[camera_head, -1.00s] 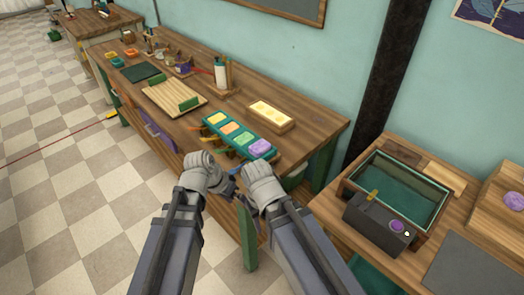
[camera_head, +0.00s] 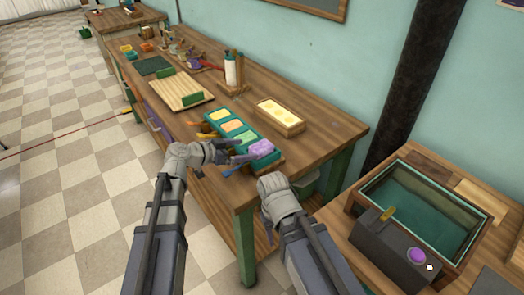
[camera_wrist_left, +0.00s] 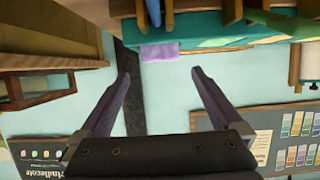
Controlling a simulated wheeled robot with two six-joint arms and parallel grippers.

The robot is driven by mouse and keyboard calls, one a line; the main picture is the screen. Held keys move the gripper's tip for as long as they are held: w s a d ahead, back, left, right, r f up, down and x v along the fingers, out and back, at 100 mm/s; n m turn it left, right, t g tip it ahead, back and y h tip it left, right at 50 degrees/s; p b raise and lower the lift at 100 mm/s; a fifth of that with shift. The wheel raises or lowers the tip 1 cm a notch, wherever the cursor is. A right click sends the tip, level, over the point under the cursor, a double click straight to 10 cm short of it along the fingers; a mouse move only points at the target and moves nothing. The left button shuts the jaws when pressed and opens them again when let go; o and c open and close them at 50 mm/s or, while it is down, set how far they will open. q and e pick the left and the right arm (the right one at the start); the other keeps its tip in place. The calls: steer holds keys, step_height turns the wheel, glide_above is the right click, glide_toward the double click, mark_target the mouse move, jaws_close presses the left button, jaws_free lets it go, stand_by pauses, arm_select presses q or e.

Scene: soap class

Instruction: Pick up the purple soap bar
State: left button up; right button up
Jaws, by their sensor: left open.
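The purple soap bar (camera_head: 261,147) lies at the near right end of a teal tray (camera_head: 270,161) on the long wooden table. It also shows in the left wrist view (camera_wrist_left: 160,51), at the edge of the teal tray. My left gripper (camera_head: 236,155) is open and empty, just left of the purple bar. In the left wrist view the bar appears ahead of the gap between the spread fingers (camera_wrist_left: 161,74), apart from both. My right gripper (camera_head: 267,226) hangs low in front of the table edge; its jaws are too unclear to judge.
Yellow (camera_head: 219,115), orange (camera_head: 232,126) and green (camera_head: 244,137) bars share the tray. A wooden mold (camera_head: 290,121) of pale yellow soap stands behind it. Handled tools (camera_head: 199,123) stick out at the front. A teal-lined basin (camera_head: 425,205) stands at right.

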mark_target(257, 148)
arm_select(q)
steer(key=shift+w+d+f, duration=0.35)
steer(key=shift+w+d, duration=0.05)
steer(key=shift+d, duration=0.1)
steer(key=shift+b+x, duration=1.3)
steer(key=shift+x, duration=1.25)
steer(key=shift+a+f, duration=0.15)
steer(key=c, duration=1.5)
